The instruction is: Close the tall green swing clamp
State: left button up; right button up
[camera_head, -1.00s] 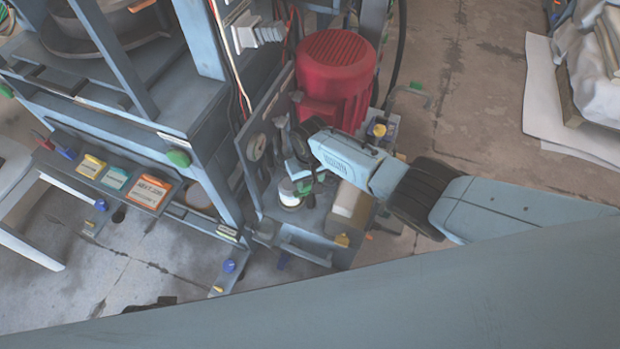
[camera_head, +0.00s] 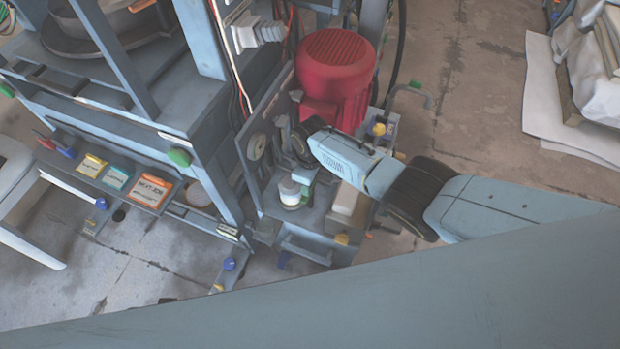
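My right arm comes in from the right, and its gripper (camera_head: 301,174) is low at the machine, just above a white round container (camera_head: 290,191). Its fingertips are small and partly hidden by the wrist, so I cannot tell whether they are open or shut. A small green part (camera_head: 306,192) shows beside the container, close under the gripper; I cannot tell whether they touch. A grey bent bar with a green tip (camera_head: 415,86) stands right of the red motor. I cannot tell which green part is the tall swing clamp. My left gripper is not in view.
The red motor (camera_head: 336,70) stands behind my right wrist. A pale block (camera_head: 346,200) lies right of the container. A panel with coloured labels (camera_head: 150,190) and a green knob (camera_head: 179,158) are on the left. Open floor (camera_head: 480,120) lies to the right.

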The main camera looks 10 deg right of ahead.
dwell(0.6)
jog(key=o, duration=1)
